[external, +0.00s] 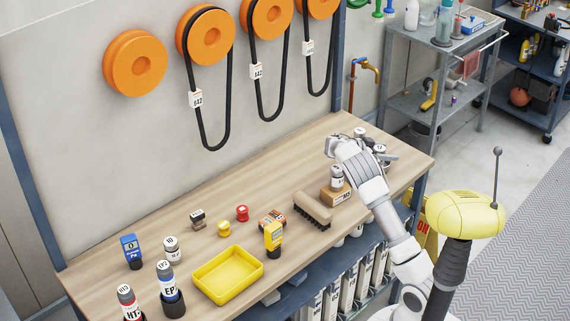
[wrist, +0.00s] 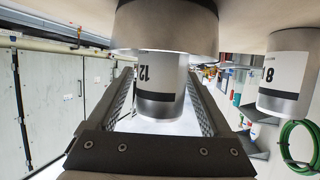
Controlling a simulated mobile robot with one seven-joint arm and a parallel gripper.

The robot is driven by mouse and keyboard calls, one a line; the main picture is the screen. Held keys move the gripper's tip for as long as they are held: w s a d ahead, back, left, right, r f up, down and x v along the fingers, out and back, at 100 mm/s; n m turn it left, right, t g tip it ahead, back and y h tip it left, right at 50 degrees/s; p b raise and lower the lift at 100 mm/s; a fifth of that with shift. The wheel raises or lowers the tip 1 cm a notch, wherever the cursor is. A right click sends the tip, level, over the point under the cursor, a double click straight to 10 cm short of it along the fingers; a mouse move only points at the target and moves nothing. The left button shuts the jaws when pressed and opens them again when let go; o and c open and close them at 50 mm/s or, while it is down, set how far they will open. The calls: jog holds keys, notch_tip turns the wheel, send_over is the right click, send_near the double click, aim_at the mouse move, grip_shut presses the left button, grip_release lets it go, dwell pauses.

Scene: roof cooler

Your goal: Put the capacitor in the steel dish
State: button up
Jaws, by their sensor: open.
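A silver cylinder marked 12 (wrist: 160,85), which looks like a capacitor, stands between the fingers of my gripper (wrist: 163,75). The fingers are spread on either side of it, and I cannot tell if either touches it. The wrist picture is upside down. A wider steel-coloured round piece (wrist: 165,25) is at the cylinder's lower end; I cannot tell if it is the steel dish. A similar cylinder marked 8 (wrist: 284,80) stands apart at the right. In the external view my gripper (external: 372,152) is at the bench's right end, partly hidden by my arm.
On the bench (external: 150,225) a silver can (external: 337,178) is on a wooden block (external: 335,193), near a brush (external: 312,210). A yellow tray (external: 228,274) lies empty at front. Several cans and small boxes stand left. The back middle is clear.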

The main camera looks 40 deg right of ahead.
jog(key=shift+r+p, duration=0.25)
jog(key=shift+p, duration=0.05)
jog(key=p+v, duration=0.1)
jog(key=v, duration=1.1)
jog(key=shift+f, duration=0.15)
